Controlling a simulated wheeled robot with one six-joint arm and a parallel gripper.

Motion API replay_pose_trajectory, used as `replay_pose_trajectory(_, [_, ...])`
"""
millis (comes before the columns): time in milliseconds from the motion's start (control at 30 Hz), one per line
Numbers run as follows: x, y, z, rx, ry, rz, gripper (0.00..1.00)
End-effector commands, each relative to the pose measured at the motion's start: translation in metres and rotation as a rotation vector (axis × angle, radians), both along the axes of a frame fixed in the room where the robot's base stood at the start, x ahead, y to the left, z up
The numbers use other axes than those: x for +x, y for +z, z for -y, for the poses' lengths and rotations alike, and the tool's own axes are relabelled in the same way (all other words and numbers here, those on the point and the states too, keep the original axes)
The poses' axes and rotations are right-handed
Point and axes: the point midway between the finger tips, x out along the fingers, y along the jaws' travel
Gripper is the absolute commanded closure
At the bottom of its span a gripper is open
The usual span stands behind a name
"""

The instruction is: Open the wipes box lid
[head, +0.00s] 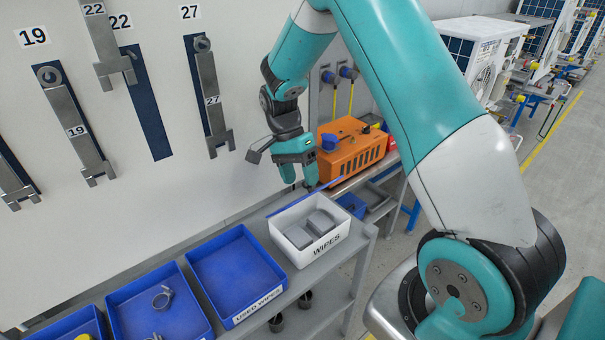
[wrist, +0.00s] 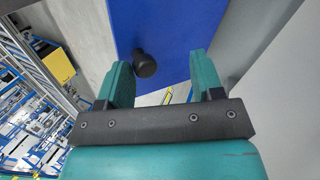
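The white wipes box (head: 322,247) stands on the grey shelf in the head view, its top uncovered and grey wipes (head: 311,229) visible inside. Its blue lid shows as a thin raised strip (head: 302,198) along the back of the box, seen nearly edge-on. In the wrist view the lid is a broad blue panel (wrist: 181,35) with a black knob (wrist: 145,65). My gripper (head: 298,178) is behind the lid's edge. In the wrist view its teal fingers (wrist: 163,80) are apart, with the knob nearer the left finger. I cannot tell whether they touch.
Blue trays (head: 237,275) stand left of the box, one labelled for used wipes. An orange device (head: 352,150) sits on a bench beyond my gripper. Numbered tools hang on the wall (head: 230,190) behind. Open floor (head: 520,215) lies to the right.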

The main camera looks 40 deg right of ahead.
Motion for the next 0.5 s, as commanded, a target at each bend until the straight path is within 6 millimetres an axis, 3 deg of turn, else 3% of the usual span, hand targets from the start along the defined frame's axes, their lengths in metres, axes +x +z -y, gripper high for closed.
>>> replay_pose_trajectory(500, [0.0015,0.0005,0.0026,-0.004,-0.005,0.010,0.50])
